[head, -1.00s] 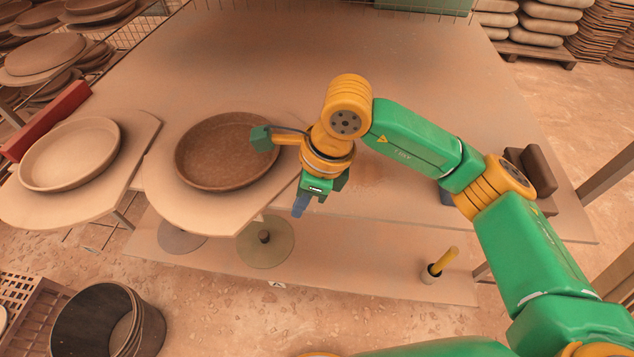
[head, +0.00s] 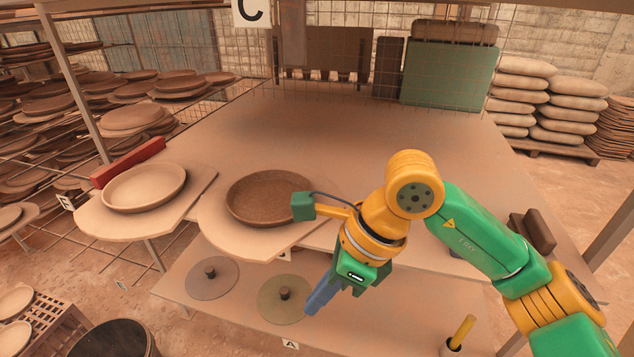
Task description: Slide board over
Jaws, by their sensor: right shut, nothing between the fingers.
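A wooden board (head: 225,236) lies on the table with its rounded end sticking out past the front edge. A dark brown dish (head: 262,217) sits on it. A second board (head: 108,222) to its left carries a paler dish (head: 143,188). My right gripper (head: 318,303) is shut and empty. It hangs in front of the table edge, just right of the middle board, fingers pointing down; I cannot tell whether it touches anything. My left gripper is not in view.
A red bar (head: 128,162) lies behind the left dish. Two round discs (head: 212,278) with knobs rest on the lower shelf. The table top (head: 330,130) behind the boards is clear. A dark brown block (head: 533,232) sits at the right. Racks of dishes stand at the left.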

